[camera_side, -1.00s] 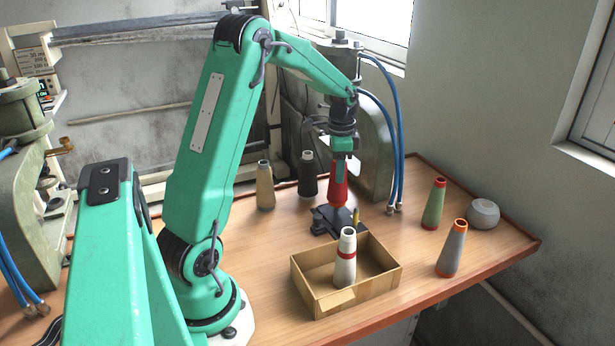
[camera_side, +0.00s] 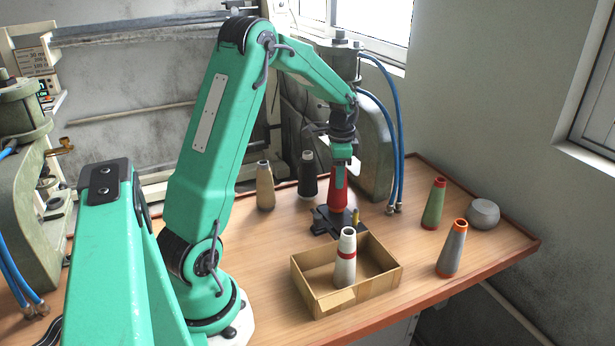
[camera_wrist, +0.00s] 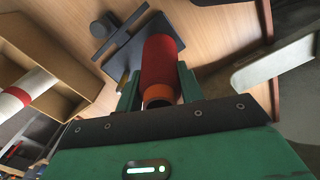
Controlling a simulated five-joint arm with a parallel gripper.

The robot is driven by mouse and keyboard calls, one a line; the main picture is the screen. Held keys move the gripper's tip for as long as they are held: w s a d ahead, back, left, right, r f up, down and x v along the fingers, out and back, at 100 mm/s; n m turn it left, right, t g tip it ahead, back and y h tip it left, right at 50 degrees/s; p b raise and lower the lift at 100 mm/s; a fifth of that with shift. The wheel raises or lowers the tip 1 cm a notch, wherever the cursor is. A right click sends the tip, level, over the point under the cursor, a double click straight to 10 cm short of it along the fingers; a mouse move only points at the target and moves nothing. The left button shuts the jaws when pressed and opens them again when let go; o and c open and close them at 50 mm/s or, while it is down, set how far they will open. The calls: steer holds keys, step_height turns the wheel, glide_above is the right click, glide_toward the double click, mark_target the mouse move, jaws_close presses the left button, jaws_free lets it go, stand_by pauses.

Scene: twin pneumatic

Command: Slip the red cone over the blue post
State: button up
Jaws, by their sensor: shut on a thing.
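The red cone (camera_side: 338,199) is upright in my gripper (camera_side: 340,182), with its wide end down. My gripper is shut on its upper part. In the wrist view the red cone (camera_wrist: 160,62) shows an orange band near its narrow top, between the fingers of my gripper (camera_wrist: 158,88). The cone's lower end is at the dark fixture (camera_side: 322,226), also seen in the wrist view (camera_wrist: 118,48). I cannot tell whether it touches the fixture. No blue post shows; it may be hidden by the cone or the fixture.
An open cardboard box (camera_side: 375,292) holding a white cone with a red band (camera_side: 345,262) stands in front of the fixture. Tan (camera_side: 265,187) and black (camera_side: 308,177) cones stand behind. Green (camera_side: 434,206) and grey (camera_side: 452,250) cones and a grey speaker-like object (camera_side: 483,213) are right.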

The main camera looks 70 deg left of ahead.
steer(key=shift+f, duration=0.3)
steer(key=o, duration=1.1)
step_height(320, 180, up, 8)
steer(key=shift+f, duration=0.1)
stand_by(0.5)
